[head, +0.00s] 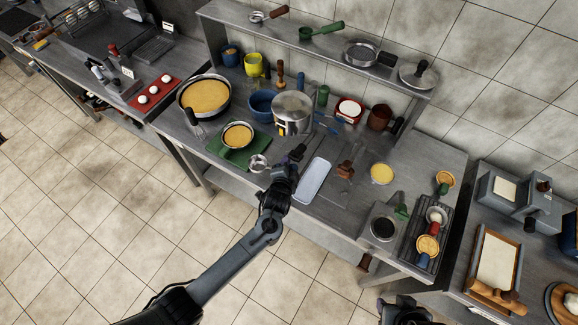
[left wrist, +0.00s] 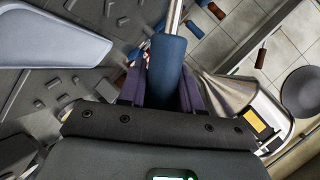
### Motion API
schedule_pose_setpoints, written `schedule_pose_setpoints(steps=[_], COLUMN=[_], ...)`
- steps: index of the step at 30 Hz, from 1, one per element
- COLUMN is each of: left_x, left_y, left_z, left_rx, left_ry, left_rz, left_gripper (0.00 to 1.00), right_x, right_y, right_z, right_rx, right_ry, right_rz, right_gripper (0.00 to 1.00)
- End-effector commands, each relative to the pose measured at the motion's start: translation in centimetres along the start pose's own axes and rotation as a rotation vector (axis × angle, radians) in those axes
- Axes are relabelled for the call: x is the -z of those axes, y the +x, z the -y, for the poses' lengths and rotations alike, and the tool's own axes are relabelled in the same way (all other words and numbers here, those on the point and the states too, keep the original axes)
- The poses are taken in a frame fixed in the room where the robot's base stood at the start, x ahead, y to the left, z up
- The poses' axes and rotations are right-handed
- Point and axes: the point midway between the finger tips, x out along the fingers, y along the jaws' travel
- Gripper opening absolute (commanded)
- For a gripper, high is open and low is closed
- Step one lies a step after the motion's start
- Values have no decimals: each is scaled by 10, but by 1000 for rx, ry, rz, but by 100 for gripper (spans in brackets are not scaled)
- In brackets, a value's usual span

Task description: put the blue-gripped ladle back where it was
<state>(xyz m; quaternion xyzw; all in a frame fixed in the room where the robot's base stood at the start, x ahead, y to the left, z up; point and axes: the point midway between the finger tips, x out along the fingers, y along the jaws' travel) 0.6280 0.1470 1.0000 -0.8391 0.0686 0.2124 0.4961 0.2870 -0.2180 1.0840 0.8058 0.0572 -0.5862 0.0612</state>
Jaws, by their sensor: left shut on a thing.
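My left gripper (head: 297,154) is over the front of the middle counter, between the steel pot and the pale blue tray. In the left wrist view its fingers (left wrist: 160,92) are shut on the blue grip of the ladle (left wrist: 166,62), and a metal shaft runs from the grip out of the top of the picture. The ladle's bowl is outside the wrist view. In the head view a small metal bowl (head: 259,163) shows just left of the gripper; I cannot tell whether it belongs to this ladle. My right gripper (head: 402,312) is partly cut off at the bottom edge.
The steel pot (head: 292,113) stands close behind the left gripper. The pale blue tray (head: 313,181) lies to its right. A green board (head: 232,152) bears a filled pan. A dark rack (head: 409,255) with small handled bowls is at the counter's right end. A shelf (head: 330,55) runs along the back.

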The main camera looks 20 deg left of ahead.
Motion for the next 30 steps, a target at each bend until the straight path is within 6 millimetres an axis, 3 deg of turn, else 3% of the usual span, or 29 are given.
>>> schedule_pose_setpoints(steps=[13,30], left_x=[2,-20], left_y=[-1,21], left_z=[2,-40], left_rx=[1,2], left_ry=[1,1], left_rz=[-1,-2], left_gripper=[0,0], right_x=[3,-9], right_y=[-8,27], right_z=[0,-1], right_rx=[1,-6], right_ry=[1,-7], right_rz=[-2,1], right_gripper=[43,43])
